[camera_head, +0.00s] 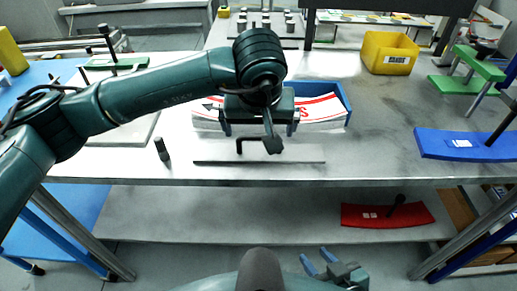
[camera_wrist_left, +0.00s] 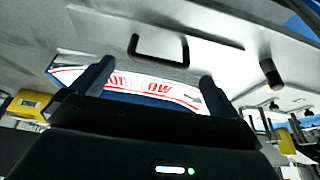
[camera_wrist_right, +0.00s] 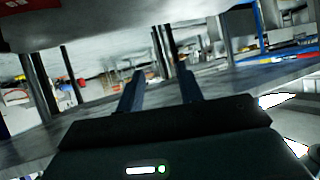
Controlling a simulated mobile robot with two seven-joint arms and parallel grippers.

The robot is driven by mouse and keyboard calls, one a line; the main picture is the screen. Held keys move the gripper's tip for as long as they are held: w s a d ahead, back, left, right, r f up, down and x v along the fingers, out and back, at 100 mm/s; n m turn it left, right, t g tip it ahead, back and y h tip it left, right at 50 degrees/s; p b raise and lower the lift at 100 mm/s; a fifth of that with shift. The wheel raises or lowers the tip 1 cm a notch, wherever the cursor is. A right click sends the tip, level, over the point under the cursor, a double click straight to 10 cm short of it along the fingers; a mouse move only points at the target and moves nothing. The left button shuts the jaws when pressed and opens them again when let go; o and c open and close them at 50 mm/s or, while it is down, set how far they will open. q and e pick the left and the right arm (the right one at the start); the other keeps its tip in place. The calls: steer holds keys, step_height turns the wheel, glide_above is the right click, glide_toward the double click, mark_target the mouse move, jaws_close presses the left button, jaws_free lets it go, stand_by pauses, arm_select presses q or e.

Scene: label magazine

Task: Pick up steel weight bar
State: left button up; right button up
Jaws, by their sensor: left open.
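The steel weight bar (camera_head: 305,162) appears as a long, thin grey strip near the front edge of the bench, with a black handle (camera_head: 240,145) above it. In the left wrist view the bar (camera_wrist_left: 215,52) lies beyond my fingertips, with its black U-shaped handle (camera_wrist_left: 158,57) facing me. My left gripper (camera_head: 258,127) is open and empty, behind the bar and over the blue label tray (camera_head: 347,98). It also shows in the left wrist view (camera_wrist_left: 156,74), its fingers apart and not touching the handle. My right gripper (camera_head: 319,260) is open and empty, low in front of the bench.
White labels (camera_head: 325,106) with red print lie in the blue tray. A small dark cylinder (camera_head: 162,149) stands left of the bar. A yellow bin (camera_head: 389,53), a blue curved block (camera_head: 460,145) and a green stand (camera_head: 470,70) are right. A red curved block (camera_head: 375,215) lies on the lower shelf.

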mark_target(260, 136)
arm_select(q)
steer(key=p+x, duration=0.1)
steer(key=x, duration=0.6)
steer(key=shift+w+f, duration=0.15)
steer(key=shift+c, duration=0.2)
steer(key=c, duration=1.7)
steer(key=shift+w+r, duration=0.15)
steer(key=shift+r, duration=0.1)
